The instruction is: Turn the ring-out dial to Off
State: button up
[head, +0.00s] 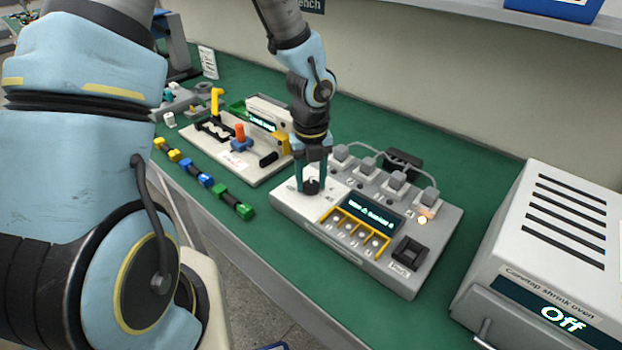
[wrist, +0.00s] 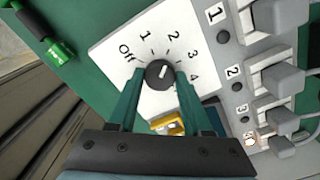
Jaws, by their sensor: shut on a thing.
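The ring-out dial is a round black knob (wrist: 160,73) on a white plate (wrist: 110,52) marked Off, 1, 2, 3 and 4. Its short white pointer slants up and right, roughly toward 2 or 3, away from Off; the exact setting is hard to tell. In the head view the dial (head: 311,186) is at the left end of the grey test box (head: 420,262). My gripper (wrist: 161,76) has its two teal fingers on either side of the knob, shut on it. It points down onto the dial in the head view (head: 312,184).
Grey plugs (head: 397,181) with a cable stand along the box's back edge. A small screen (head: 368,217) and yellow-framed slots sit right of the dial. A fixture board (head: 240,165) and coloured connectors (head: 233,204) lie left. A white shrink oven (head: 545,250), reading Off, stands right.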

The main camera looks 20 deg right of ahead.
grip_shut()
jog(key=shift+n, duration=0.4)
jog(key=n, duration=0.5)
jog(key=shift+n, duration=0.4)
jog(key=n, duration=0.4)
jog(key=shift+n+b, duration=0.35)
jog(key=shift+n, duration=2.35)
jog(key=o, duration=0.9)
grip_release()
